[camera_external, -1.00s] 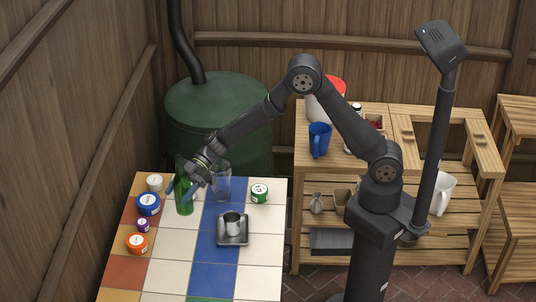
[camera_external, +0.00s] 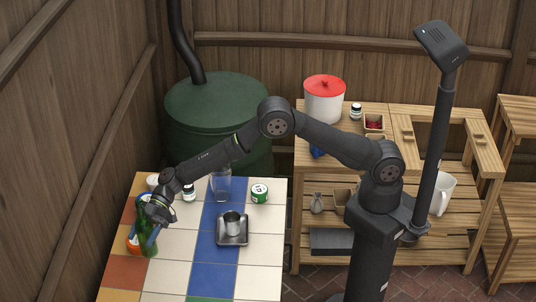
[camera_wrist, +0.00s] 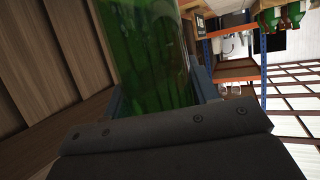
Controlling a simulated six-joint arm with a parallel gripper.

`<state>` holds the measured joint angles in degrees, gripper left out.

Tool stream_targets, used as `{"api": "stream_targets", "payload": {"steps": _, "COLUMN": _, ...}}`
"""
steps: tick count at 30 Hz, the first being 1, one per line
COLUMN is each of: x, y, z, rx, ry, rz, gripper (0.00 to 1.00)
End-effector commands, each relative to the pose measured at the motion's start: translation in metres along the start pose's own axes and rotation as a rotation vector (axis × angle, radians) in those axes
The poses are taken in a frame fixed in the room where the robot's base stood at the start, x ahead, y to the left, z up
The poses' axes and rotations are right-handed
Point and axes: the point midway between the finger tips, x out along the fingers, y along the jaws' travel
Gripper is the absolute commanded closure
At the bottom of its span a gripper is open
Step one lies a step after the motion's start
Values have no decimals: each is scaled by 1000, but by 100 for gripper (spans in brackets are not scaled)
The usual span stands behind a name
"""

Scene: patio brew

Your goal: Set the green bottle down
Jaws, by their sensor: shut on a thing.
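The green bottle (camera_external: 147,232) is upright over the left part of the tiled table (camera_external: 185,268), in front of the orange-labelled jar. I cannot tell whether its base touches the tiles. My gripper (camera_external: 156,222) is shut on the bottle from the right side. In the wrist view the green bottle (camera_wrist: 150,55) fills the middle between the fingers, and its ends are cut off.
The jars at the table's left edge are mostly hidden by my arm and the bottle; an orange-rimmed one (camera_external: 131,239) partly shows. The front tiles are clear.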

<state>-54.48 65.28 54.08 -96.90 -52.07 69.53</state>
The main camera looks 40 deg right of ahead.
Motion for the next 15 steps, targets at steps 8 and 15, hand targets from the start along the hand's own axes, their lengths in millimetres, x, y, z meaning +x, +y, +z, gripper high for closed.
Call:
{"api": "stream_targets", "payload": {"steps": 8, "x": 42, "y": -8, "z": 6, "rx": 0, "ry": 1, "rz": 2, "gripper": 76}}
{"api": "stream_targets", "payload": {"steps": 15, "x": 52, "y": -9, "z": 27, "rx": 4, "ry": 0, "rz": 1, "gripper": 76}}
